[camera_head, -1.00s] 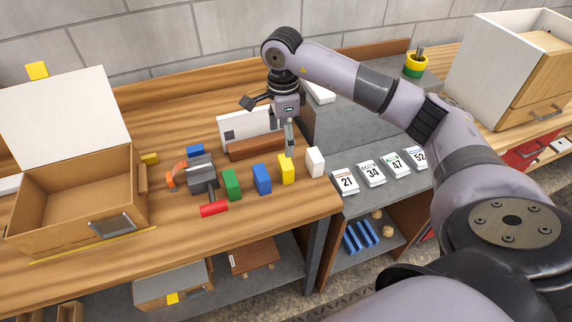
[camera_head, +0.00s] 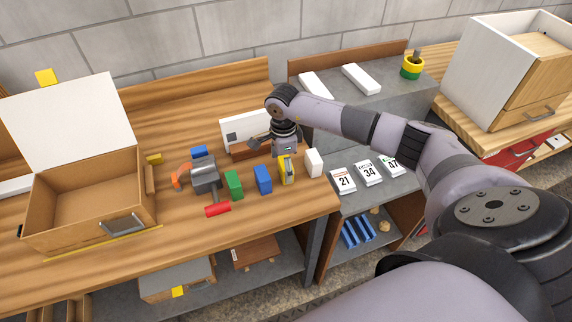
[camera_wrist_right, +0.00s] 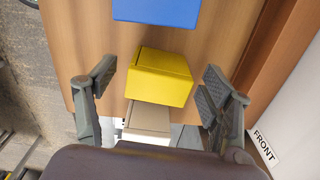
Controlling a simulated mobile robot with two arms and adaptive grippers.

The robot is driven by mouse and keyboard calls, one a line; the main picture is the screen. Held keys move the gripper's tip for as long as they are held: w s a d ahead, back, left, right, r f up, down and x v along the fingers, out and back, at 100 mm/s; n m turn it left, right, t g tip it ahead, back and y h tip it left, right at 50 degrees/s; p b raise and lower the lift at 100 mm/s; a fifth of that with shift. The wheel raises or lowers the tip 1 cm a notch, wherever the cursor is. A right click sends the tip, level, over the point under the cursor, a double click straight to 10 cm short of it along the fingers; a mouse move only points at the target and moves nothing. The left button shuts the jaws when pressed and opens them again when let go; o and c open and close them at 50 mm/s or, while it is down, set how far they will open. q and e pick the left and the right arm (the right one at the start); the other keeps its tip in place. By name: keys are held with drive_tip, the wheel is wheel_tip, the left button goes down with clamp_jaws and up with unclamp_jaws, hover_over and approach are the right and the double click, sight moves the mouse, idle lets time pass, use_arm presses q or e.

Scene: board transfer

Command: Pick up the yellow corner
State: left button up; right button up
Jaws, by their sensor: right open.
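The yellow block (camera_head: 286,174) stands upright near the front edge of the wooden bench, in a row between a blue block (camera_head: 263,180) and a white block (camera_head: 313,163). My right gripper (camera_head: 287,168) points down over the yellow block and partly covers it. In the right wrist view the yellow block (camera_wrist_right: 160,76) sits between the two spread fingers of the right gripper (camera_wrist_right: 158,84), with a gap on each side. The right gripper is open and holds nothing. My left gripper is not in view.
A white panel (camera_head: 243,133) stands close behind the gripper. An open box (camera_head: 88,194) stands at the far left. Numbered cards (camera_head: 368,173) lie right on the grey surface.

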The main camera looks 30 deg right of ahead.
drive_tip(key=c, duration=1)
drive_tip(key=shift+r, duration=0.1)
drive_tip(key=shift+c, duration=0.2)
